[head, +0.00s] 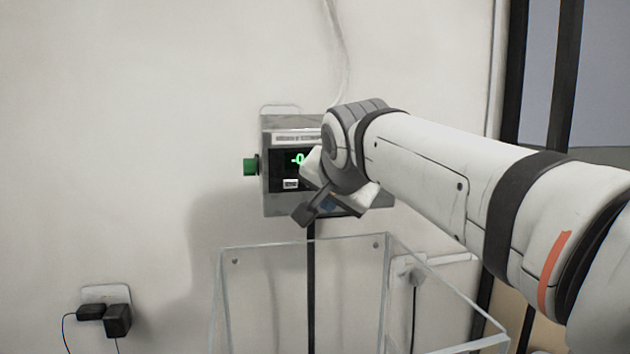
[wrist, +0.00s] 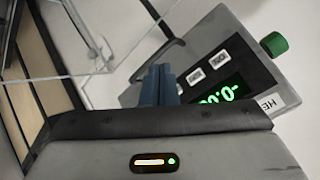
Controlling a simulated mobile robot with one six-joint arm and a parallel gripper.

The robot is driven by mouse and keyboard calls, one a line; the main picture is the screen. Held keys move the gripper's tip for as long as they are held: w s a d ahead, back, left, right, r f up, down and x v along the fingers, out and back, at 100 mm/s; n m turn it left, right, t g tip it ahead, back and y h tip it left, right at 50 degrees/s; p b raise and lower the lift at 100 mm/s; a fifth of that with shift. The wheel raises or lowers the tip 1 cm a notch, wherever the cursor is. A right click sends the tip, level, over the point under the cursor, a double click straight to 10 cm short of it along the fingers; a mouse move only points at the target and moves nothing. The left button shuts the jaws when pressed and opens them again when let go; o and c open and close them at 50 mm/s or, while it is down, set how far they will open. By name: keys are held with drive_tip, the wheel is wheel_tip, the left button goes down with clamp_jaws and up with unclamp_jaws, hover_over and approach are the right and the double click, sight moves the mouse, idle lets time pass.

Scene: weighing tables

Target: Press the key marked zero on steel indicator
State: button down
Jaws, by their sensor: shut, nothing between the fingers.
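The steel indicator (head: 277,203) is a grey box at the wall, with a dark front and a lit green display beginning "-0"; my arm hides its right part. It also shows tilted in the wrist view (wrist: 225,28), with the display (wrist: 222,92) partly cut off by my gripper's body. Contact cannot be told.
A green knob (head: 250,166) sticks out of the indicator's left side. A clear open-topped box (head: 224,290) stands below. Black plug adapters (head: 118,320) sit in a wall socket at lower left. The wall left of the indicator is bare.

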drive_tip(key=w+a+r+p, duration=0.1)
drive_tip(key=w+a+p, duration=0.1)
drive_tip(key=w, duration=0.5)
drive_tip(key=shift+p, duration=0.7)
drive_tip(key=shift+w, duration=0.1)
idle(1.2)
drive_tip(key=shift+w+a, duration=0.1)
drive_tip(key=shift+w, duration=0.25)
drive_tip(key=shift+w+a+r, duration=0.1)
drive_tip(key=shift+w, duration=0.2)
idle(0.6)
idle(0.4)
drive_tip(key=shift+s+d+b, duration=0.2)
drive_tip(key=shift+s+b, duration=0.2)
drive_tip(key=shift+s, duration=0.35)
